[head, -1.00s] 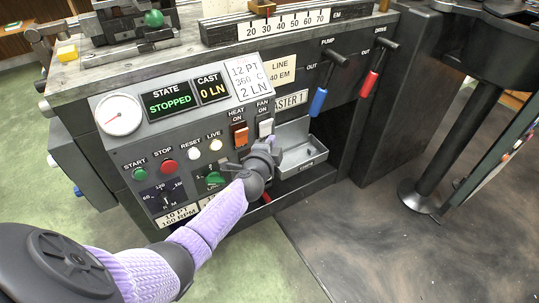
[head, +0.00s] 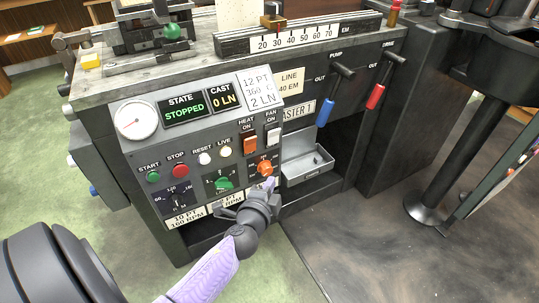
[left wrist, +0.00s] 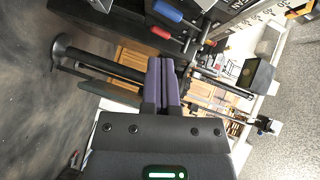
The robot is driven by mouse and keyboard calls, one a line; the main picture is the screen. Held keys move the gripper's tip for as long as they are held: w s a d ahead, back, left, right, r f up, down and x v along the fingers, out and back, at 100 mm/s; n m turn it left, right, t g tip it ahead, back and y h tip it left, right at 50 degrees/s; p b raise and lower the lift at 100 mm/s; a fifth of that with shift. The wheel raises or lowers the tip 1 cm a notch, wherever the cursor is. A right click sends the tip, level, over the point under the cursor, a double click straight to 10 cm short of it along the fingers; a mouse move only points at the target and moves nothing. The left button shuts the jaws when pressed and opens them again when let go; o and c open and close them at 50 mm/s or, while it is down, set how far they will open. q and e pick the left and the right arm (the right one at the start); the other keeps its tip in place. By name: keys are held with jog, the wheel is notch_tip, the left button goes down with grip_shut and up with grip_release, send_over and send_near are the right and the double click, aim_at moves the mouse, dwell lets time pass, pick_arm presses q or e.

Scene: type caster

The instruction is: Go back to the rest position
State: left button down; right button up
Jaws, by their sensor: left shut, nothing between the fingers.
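My left gripper (head: 270,184) is in front of the lower right part of the caster's control panel (head: 187,150), close to the orange knob (head: 265,168). I cannot tell from the head view whether it touches the panel. In the left wrist view its two purple fingers (left wrist: 163,82) lie together, shut with nothing between them. The green knob (head: 222,183) is just left of the gripper. The display (head: 184,108) reads STOPPED. My right gripper is not in view.
A grey metal tray (head: 306,165) sits right of the gripper. The blue pump lever (head: 326,111) and red drive lever (head: 375,96) stick out farther right. A black round-based stand (head: 425,208) is at the right. The floor (head: 390,255) in front is clear.

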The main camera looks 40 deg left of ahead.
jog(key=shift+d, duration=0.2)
pick_arm(q)
jog(key=s+d+f+n+g+h, duration=0.2)
jog(key=s+f+g, duration=0.2)
jog(key=s+f, duration=0.65)
jog(key=s+d+f+n+g+h, duration=0.1)
jog(key=s+d+f+n+g, duration=0.15)
jog(key=s+f+g, duration=0.75)
jog(key=s+d+f+n+t+h, duration=0.1)
jog(key=s+f, duration=0.3)
jog(key=s, duration=0.2)
jog(key=s+d+f+n, duration=0.1)
jog(key=s+f, duration=0.3)
jog(key=s, duration=0.2)
jog(key=s+d+r+n+g+p, duration=0.1)
jog(key=s+r+n+g+p, duration=0.2)
jog(key=s, duration=1.2)
jog(key=w+r+p, duration=0.3)
jog(key=r+p, duration=0.5)
jog(key=p, duration=0.1)
jog(key=shift+d+r+m+t+h+p, duration=0.2)
jog(key=shift+r+m+t+h+p, duration=0.1)
jog(key=shift+r+m+h+p, duration=0.1)
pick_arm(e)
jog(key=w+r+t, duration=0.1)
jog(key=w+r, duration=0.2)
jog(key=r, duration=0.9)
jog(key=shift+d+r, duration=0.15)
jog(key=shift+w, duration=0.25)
